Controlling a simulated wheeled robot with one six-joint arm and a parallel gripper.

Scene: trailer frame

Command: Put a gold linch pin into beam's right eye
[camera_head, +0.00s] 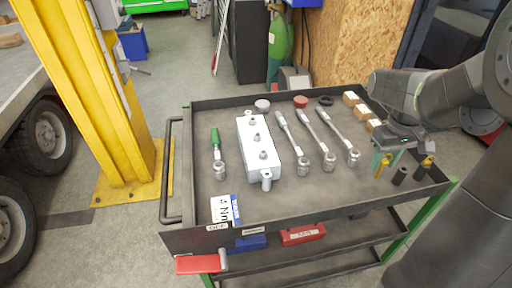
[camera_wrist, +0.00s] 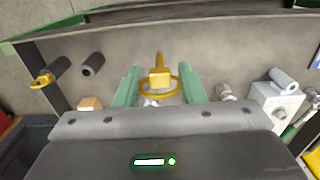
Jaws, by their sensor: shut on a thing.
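My gripper (camera_head: 386,155) is above the right side of the cart top, shut on a gold linch pin (camera_head: 380,168). In the wrist view the pin (camera_wrist: 159,78), with its ring, shows between the green fingertips (camera_wrist: 161,88). A second gold linch pin (camera_head: 426,163) sits in a black holder at the cart's right edge. The white beam (camera_head: 254,148) lies left of my gripper, with grey eye fittings at its far end (camera_head: 248,116) and near end (camera_head: 267,180). Their holes are too small to make out. The beam (camera_wrist: 272,105) also shows at right in the wrist view.
An empty black holder (camera_head: 400,176) stands beside my gripper. Several wrenches (camera_head: 310,138) lie between my gripper and the beam. Wooden blocks (camera_head: 362,112) line the back right. A green-handled tool (camera_head: 216,145) lies left of the beam. The cart's rim (camera_head: 300,221) is raised.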

